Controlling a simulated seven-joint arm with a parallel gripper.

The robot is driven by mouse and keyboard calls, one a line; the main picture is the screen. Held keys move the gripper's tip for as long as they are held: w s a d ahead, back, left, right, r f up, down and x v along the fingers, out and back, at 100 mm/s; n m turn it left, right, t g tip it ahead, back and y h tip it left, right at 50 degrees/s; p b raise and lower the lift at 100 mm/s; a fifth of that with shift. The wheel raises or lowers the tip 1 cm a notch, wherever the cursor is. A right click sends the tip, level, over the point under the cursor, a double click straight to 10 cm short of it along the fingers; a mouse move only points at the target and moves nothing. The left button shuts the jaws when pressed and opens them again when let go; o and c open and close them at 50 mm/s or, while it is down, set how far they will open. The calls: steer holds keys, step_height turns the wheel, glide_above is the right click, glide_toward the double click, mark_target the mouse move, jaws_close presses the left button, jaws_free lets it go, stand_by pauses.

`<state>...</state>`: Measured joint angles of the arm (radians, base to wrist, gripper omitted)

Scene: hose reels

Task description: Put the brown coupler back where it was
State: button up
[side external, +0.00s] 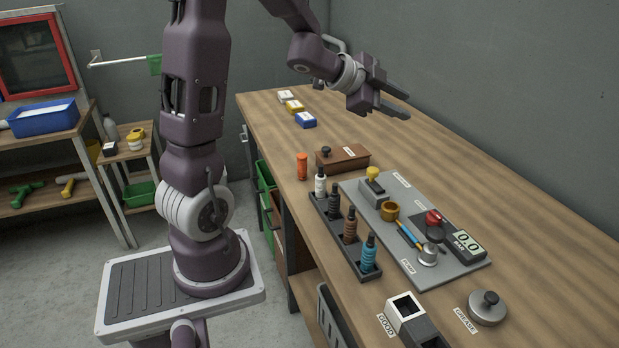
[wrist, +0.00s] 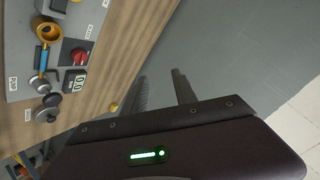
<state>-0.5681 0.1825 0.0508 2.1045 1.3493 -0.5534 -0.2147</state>
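The brown coupler (side external: 350,226) stands upright in the long dark rack (side external: 318,198) on the bench. In the same row stand a white coupler (side external: 320,182), a dark coupler (side external: 335,201) and a blue coupler (side external: 369,255). The brown one is between the dark and the blue ones. My gripper (side external: 406,102) is high above the bench, beyond the rack and well apart from it. Its fingers are spread and empty; they also show in the wrist view (wrist: 160,84). The rack is not visible in the wrist view.
A grey panel (side external: 380,236) beside the rack bears a brass cup (side external: 390,210), a red knob (side external: 433,217) and a gauge (side external: 467,243). A brown box (side external: 343,158) and an orange cylinder (side external: 302,166) stand behind the rack. A GOOD box (side external: 405,307) and grease tin (side external: 487,308) stand in front.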

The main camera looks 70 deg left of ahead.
steer(key=s+d+r+n+g+y, duration=0.1)
steer(key=s+d+r+n+y, duration=0.15)
steer(key=s+n, duration=0.2)
steer(key=s+d+r+n+g+y, duration=0.1)
steer(key=s+d+r+n+y, duration=0.15)
steer(key=s, duration=0.35)
steer(key=s+d+f+n+g+h, duration=0.1)
steer(key=s+d+f+g+h, duration=0.1)
steer(key=s+d, duration=0.5)
steer(key=s+d+f+n+g+h, duration=0.1)
steer(key=s+d+f+g+h, duration=0.1)
steer(key=s+d, duration=0.4)
steer(key=s+f+h, duration=0.1)
steer(key=s, duration=0.3)
steer(key=shift+s+d+g, duration=0.3)
steer(key=shift+d+g, duration=0.1)
